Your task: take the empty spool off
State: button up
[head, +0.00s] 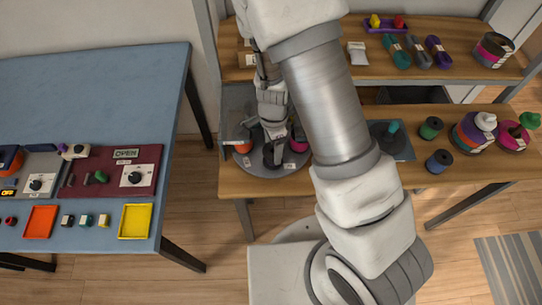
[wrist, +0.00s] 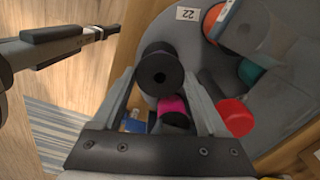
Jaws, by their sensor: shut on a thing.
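My gripper (wrist: 160,88) is shut on a bare black spool (wrist: 160,70), which sits between the fingertips in the wrist view. No cord shows on it. The spool overlaps the edge of a round grey plate (wrist: 283,95); I cannot tell whether it is clear of the plate or still on a peg. In the head view my gripper (head: 274,140) points down over the plate (head: 290,164), and the spool is partly hidden there. A pink spool (wrist: 174,108) lies close below the held one, between the fingers. Red (wrist: 235,117), teal (wrist: 249,73) and orange (wrist: 213,22) spools are on the plate.
On the wooden bench (head: 415,175), green (head: 431,128) and blue (head: 438,161) spools and larger cord stacks (head: 471,132) stand at right. A shelf (head: 420,75) with cord bundles is behind. A blue table (head: 95,80) with a control panel (head: 120,170) stands at left, across a floor gap.

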jog(key=shift+r+p, duration=1.95)
jog(key=shift+r, duration=0.25)
